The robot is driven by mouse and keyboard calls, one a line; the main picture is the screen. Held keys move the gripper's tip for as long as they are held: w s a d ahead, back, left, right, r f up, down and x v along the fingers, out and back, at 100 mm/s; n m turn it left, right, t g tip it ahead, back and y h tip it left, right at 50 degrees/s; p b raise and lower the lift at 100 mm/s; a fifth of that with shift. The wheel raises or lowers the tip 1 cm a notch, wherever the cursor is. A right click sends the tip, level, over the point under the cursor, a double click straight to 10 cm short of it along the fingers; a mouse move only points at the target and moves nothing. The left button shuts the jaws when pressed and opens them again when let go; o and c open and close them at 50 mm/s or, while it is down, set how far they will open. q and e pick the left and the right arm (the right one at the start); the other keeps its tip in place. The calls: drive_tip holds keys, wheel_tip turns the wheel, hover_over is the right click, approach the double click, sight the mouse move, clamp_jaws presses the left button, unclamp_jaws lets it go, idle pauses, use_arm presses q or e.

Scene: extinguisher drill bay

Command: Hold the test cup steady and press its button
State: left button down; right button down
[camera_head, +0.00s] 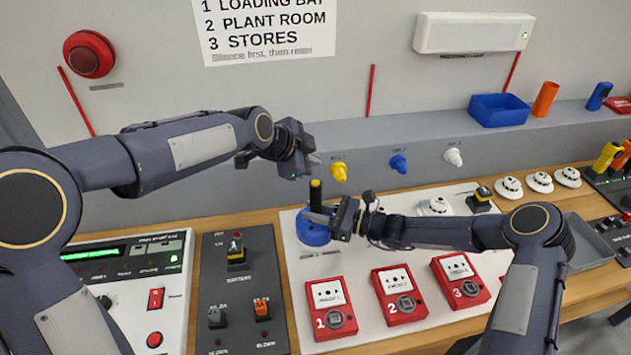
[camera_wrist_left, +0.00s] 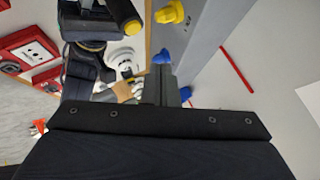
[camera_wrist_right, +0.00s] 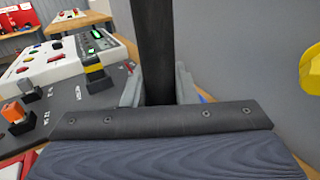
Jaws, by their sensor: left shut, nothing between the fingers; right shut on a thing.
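The test cup has a round blue base (camera_head: 313,236) on the white board and a black upright post (camera_head: 315,198) with a yellow top, the button. My right gripper (camera_head: 318,217) is shut on the black post, which also stands between its fingers in the right wrist view (camera_wrist_right: 155,50). The post looks upright. My left gripper (camera_head: 314,160) is shut and empty, a little above the button and apart from it. In the left wrist view, the yellow button (camera_wrist_left: 133,26) shows left of and beyond the left fingers (camera_wrist_left: 162,85).
Three red call points (camera_head: 331,307) lie in front on the board. A grey switch panel (camera_head: 240,290) and a white alarm panel (camera_head: 135,285) stand to the left. Yellow, blue and white nozzles (camera_head: 338,172) stick out of the ledge behind. White detectors (camera_head: 437,207) sit to the right.

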sight(312, 186)
use_arm(q)
drive_tip(key=shift+f, duration=1.7)
idle(0.7)
drive_tip(key=shift+f, duration=0.45)
drive_tip(key=shift+f, duration=0.45)
idle(0.5)
idle(0.4)
drive_tip(key=shift+r, duration=0.9)
drive_tip(key=shift+r, duration=2.5)
